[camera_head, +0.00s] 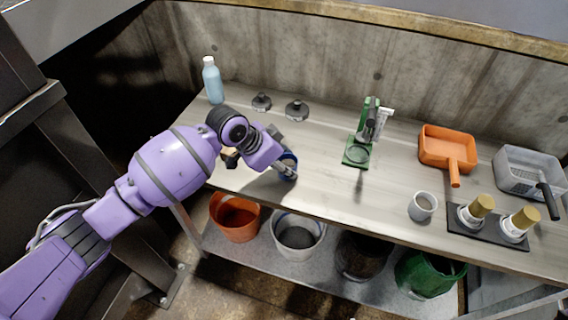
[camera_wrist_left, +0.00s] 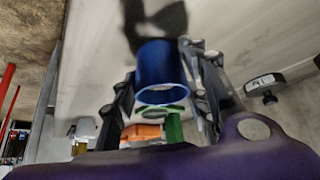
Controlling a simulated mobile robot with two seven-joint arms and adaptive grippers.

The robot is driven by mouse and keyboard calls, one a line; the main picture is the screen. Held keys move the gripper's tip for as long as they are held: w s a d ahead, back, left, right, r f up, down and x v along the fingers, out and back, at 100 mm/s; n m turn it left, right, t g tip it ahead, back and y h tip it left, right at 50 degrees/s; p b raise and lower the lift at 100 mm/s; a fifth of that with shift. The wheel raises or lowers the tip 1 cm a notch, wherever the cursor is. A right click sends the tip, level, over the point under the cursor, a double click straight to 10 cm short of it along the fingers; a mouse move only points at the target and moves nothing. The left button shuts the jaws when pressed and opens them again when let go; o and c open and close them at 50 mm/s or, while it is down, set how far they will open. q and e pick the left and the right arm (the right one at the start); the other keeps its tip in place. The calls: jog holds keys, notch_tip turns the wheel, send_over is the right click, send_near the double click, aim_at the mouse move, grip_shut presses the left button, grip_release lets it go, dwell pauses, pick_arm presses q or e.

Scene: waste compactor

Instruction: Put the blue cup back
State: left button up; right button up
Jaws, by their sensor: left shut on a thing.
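The blue cup (camera_wrist_left: 161,70) sits between the fingers of my left gripper (camera_wrist_left: 168,95) in the left wrist view. The gripper is shut on it. In the head view only a part of the blue cup (camera_head: 289,158) shows beside the fingers of my left gripper (camera_head: 289,170), over the front left part of the workbench. A shadow lies close to the cup in the wrist view; I cannot tell whether the cup touches the bench. My right gripper is not in view.
The workbench (camera_head: 320,180) holds a bottle (camera_head: 213,80), a green press (camera_head: 358,150), an orange dustpan (camera_head: 446,146), a grey cup (camera_head: 422,206), a tray with gold-topped items (camera_head: 483,207) and a clear bin (camera_head: 520,172). Several buckets (camera_head: 298,236) stand on the shelf below.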

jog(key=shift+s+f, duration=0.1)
pick_arm(q)
jog(key=shift+f, duration=0.15)
jog(key=o, duration=1)
jog(key=shift+o, duration=1.6)
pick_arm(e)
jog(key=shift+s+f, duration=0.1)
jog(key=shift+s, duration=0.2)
